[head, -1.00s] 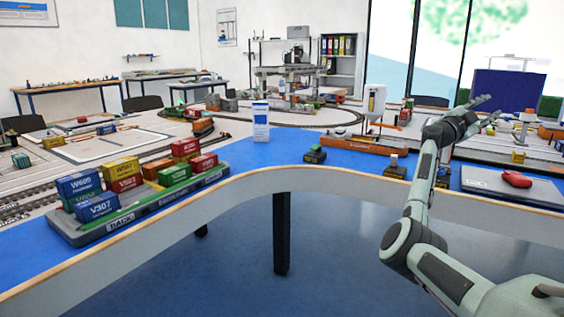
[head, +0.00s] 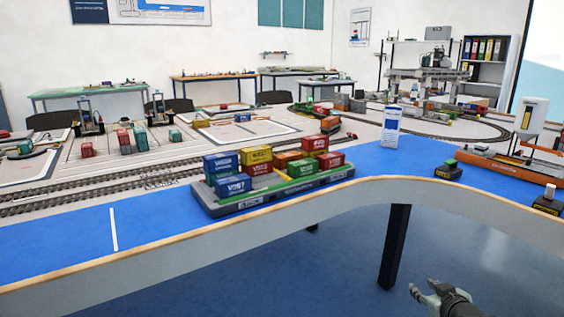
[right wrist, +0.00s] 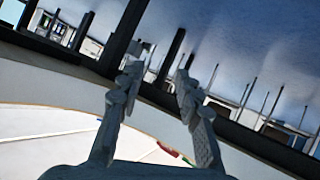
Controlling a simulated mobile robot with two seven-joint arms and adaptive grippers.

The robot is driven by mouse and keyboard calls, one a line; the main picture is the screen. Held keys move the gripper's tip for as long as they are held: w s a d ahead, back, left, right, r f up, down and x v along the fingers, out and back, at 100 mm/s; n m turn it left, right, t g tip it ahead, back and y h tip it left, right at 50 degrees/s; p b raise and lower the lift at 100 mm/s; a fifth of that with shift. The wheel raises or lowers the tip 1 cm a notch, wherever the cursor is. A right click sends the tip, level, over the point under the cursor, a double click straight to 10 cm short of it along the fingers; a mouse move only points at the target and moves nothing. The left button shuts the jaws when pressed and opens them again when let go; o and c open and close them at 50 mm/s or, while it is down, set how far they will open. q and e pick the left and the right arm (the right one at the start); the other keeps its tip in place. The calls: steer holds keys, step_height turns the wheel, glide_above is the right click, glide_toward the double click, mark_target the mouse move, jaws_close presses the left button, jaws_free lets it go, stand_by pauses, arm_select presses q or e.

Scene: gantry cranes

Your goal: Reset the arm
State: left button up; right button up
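My right gripper (head: 424,292) shows at the bottom right of the head view, below the table edge and over the floor. In the right wrist view its two fingers (right wrist: 156,92) stand apart with nothing between them. It is open and empty. The rest of the right arm is mostly out of the head view. My left gripper is in neither view.
The blue-topped table (head: 160,221) curves across the view with a wooden front edge. A grey rack (head: 262,201) of coloured containers stands on it. A table leg (head: 394,246) is left of my right gripper.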

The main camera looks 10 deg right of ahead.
steer(key=s+a+f+g, duration=0.3)
steer(key=s+a+f, duration=0.2)
steer(key=s, duration=0.5)
steer(key=s+a+f+g, duration=0.3)
steer(key=s+a+f, duration=0.3)
steer(key=s, duration=0.4)
steer(key=s+a+f+n+g+y, duration=0.1)
steer(key=s+a+f+g, duration=0.2)
steer(key=s+a+f, duration=0.3)
steer(key=s+a, duration=0.1)
steer(key=s, duration=0.3)
